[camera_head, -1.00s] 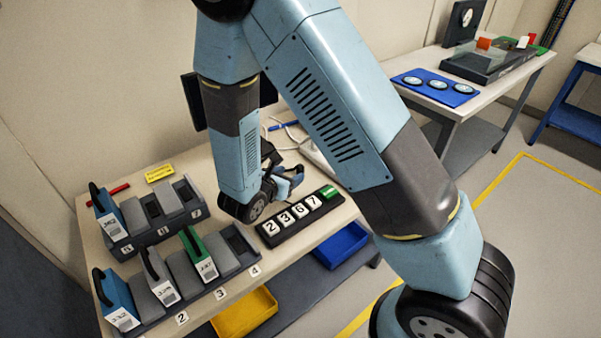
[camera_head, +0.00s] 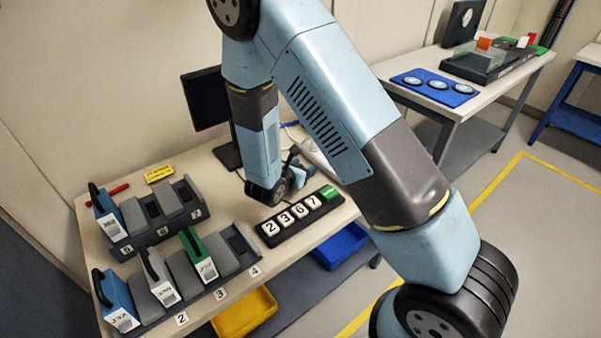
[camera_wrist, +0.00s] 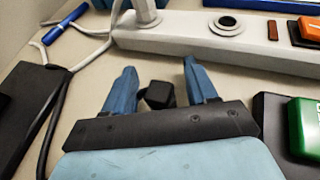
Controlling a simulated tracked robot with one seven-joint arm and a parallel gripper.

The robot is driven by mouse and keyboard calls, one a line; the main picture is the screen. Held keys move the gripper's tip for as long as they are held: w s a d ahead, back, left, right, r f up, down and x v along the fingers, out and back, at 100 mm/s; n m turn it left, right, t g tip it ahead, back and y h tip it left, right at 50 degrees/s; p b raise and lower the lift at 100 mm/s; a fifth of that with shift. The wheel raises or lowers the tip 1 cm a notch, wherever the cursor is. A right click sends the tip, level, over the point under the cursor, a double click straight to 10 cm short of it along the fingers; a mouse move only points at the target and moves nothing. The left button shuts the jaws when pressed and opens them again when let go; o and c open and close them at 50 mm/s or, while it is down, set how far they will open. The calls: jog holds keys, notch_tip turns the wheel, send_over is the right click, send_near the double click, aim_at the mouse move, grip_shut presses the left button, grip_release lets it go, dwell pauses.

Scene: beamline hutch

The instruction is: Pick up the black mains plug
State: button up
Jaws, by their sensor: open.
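In the wrist view, a small black block, which looks like the black mains plug (camera_wrist: 158,95), sits between the two blue fingers of my gripper (camera_wrist: 160,88). The fingers are open, with a gap visible on both sides of the block. The block's lower part is hidden behind the gripper body, and I cannot tell how far below the fingertips it lies. In the head view my gripper (camera_head: 299,172) is low over the back of the bench, partly hidden by my arm, and the plug cannot be made out there.
A white power strip (camera_wrist: 185,36) with a round socket and an orange switch lies just beyond the fingers. A white plug with grey cable stands in it. A black cable (camera_wrist: 57,120) runs at left. The number strip (camera_head: 275,232) with a green block is nearby. A monitor (camera_head: 205,98) stands behind.

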jog(key=shift+c, duration=0.2)
jog(key=c, duration=1)
jog(key=shift+r, duration=0.1)
